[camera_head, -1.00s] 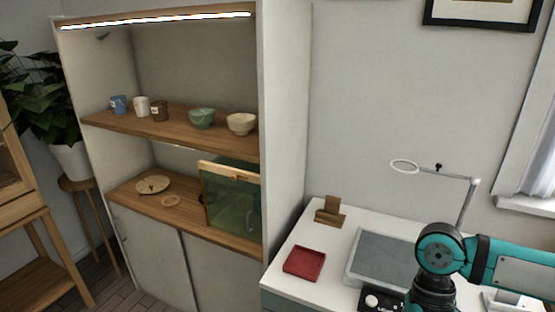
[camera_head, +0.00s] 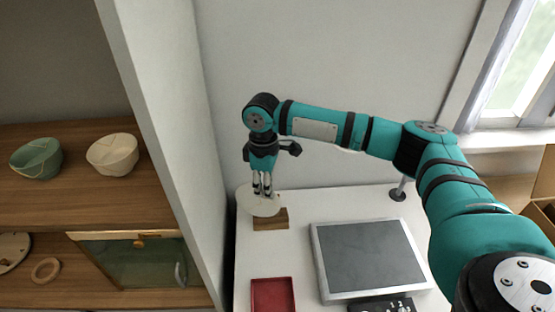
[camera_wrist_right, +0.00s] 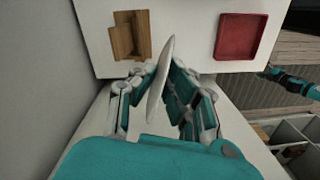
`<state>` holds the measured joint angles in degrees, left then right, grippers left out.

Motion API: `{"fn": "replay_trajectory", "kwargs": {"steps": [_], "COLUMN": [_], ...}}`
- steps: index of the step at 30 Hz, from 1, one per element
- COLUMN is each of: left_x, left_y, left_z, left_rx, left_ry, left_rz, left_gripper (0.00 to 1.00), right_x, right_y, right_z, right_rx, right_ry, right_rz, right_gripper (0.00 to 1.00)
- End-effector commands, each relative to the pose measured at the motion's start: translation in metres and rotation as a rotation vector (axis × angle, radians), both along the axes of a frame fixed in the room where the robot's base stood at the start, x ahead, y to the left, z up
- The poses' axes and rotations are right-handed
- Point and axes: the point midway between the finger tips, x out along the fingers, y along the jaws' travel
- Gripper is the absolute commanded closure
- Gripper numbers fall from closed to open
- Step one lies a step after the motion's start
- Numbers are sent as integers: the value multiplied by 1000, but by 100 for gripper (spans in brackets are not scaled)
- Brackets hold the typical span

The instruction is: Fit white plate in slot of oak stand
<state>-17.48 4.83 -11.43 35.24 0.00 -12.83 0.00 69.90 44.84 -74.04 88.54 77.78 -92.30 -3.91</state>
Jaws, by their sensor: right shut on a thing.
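The white plate (camera_head: 254,202) is held upright on edge in my right gripper (camera_head: 262,190) at the back left of the white table. In the right wrist view the plate (camera_wrist_right: 160,80) stands between the two fingers of the right gripper (camera_wrist_right: 152,92), seen nearly edge-on. The oak stand (camera_head: 270,220) is on the table just beside and below the plate in the head view. In the wrist view the stand (camera_wrist_right: 130,35) is apart from the plate, to its left. Its slot is hard to make out. My left gripper is not in view.
A red tray (camera_head: 272,296) lies on the table in front of the stand. A grey-topped framed panel (camera_head: 368,258) lies to the right. The cabinet side wall (camera_head: 170,150) rises close on the left, with bowls (camera_head: 112,154) on its shelf.

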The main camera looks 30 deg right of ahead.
Motion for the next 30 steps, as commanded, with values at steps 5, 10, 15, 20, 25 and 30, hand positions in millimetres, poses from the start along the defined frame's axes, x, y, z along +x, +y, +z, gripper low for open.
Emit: {"fn": "replay_trajectory", "kwargs": {"steps": [5,10,15,20,25,30], "left_x": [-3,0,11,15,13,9], "left_y": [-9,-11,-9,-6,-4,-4], "left_z": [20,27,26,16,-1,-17], "left_rx": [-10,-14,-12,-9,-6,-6], "left_ry": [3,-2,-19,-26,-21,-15], "left_rz": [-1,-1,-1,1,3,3], "left_gripper": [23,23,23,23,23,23], "right_x": [24,34,37,37,37,37], "right_y": [-35,-55,-61,-61,-61,-61], "right_z": [2,-1,-5,-13,-26,-38], "right_rx": [77,120,135,134,133,133], "right_ry": [-46,-69,-76,-76,-76,-76], "right_rz": [173,273,307,309,309,310], "right_gripper": [100,100,100,100,100,100]}}
